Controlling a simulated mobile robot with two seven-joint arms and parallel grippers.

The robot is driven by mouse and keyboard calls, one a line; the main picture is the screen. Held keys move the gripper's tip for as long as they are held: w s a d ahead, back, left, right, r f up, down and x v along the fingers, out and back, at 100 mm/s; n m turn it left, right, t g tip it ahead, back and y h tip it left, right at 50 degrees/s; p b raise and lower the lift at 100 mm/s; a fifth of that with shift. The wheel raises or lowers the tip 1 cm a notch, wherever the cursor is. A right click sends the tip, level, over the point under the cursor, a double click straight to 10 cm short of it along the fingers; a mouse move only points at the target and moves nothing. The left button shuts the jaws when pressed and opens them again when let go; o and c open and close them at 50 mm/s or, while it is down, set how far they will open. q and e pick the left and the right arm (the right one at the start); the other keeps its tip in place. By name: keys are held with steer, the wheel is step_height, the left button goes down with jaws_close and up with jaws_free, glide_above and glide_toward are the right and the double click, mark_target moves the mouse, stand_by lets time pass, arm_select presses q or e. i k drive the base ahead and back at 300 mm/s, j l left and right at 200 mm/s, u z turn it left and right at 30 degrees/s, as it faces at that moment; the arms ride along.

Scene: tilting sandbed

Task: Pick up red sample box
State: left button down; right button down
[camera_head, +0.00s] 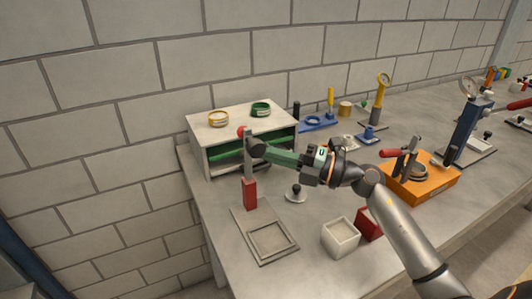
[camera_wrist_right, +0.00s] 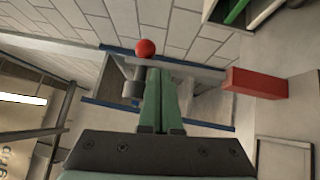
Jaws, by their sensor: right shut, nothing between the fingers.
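A red box (camera_head: 368,223) stands on the bench beside a pale open-topped box (camera_head: 340,237), partly hidden behind my right arm. I cannot tell from this angle whether it is open on top. My right gripper (camera_head: 259,151) has green fingers, shut and empty, at a grey upright bar (camera_head: 249,165) and well to the left of the red box. In the right wrist view the closed fingertips (camera_wrist_right: 165,74) point toward a red ball knob (camera_wrist_right: 145,48); I cannot tell whether they touch the bar. My left gripper is not in view.
A red block (camera_head: 250,195) is at the bar's lower end; it also shows in the right wrist view (camera_wrist_right: 255,83). A square-framed plate (camera_head: 250,228) lies in front. A shelf unit (camera_head: 205,133) stands behind my gripper. An orange fixture (camera_head: 430,188) stands to the right.

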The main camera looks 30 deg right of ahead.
mark_target(364, 222)
steer(key=k+l, duration=1)
steer(key=l, duration=0.2)
